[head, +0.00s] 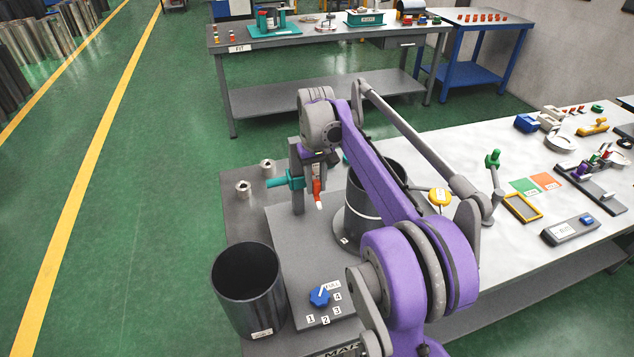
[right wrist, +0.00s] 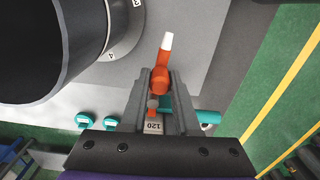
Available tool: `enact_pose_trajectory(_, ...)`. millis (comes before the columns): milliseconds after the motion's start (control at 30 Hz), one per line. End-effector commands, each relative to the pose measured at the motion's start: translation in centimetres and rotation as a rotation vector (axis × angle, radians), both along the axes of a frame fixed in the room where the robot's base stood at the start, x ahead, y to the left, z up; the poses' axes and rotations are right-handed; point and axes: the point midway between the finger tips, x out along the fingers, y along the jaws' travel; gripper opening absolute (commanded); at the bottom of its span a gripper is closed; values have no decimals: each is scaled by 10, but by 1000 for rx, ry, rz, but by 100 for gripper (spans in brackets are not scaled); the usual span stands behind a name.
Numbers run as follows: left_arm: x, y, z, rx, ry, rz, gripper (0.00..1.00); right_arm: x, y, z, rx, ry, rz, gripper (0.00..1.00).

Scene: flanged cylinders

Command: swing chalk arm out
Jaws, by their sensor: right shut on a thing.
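The chalk arm shows in the head view as a teal bar (head: 284,182) with an orange holder (head: 316,186) and a white chalk tip (head: 319,204). My right gripper (head: 299,205) is over it, fingers down. In the right wrist view, my right gripper (right wrist: 163,80) is shut on the orange holder (right wrist: 160,82), with the white tip (right wrist: 167,42) beyond the fingers. The dark flanged cylinder (head: 361,206) stands on the grey plate, partly hidden by my purple right arm; it also shows in the right wrist view (right wrist: 40,50). The tip is apart from its wall. My left gripper is not in view.
A second dark cylinder (head: 247,290) stands at the plate's left edge. A blue knob (head: 319,296) with numbered labels is at the front. The white bench (head: 440,145) holds a green-topped stand (head: 493,160) and small tools at right. Green floor lies left.

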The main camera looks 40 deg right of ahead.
Motion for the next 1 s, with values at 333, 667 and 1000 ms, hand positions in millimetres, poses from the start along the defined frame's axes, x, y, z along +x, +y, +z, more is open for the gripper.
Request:
enact_pose_trajectory(333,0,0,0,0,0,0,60,0,1,0,1,0,-3,0)
enact_pose_trajectory(667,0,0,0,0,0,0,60,0,0,0,1,0,-2,60)
enact_pose_trajectory(1000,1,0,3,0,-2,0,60,0,0,19,1,-1,-2,60)
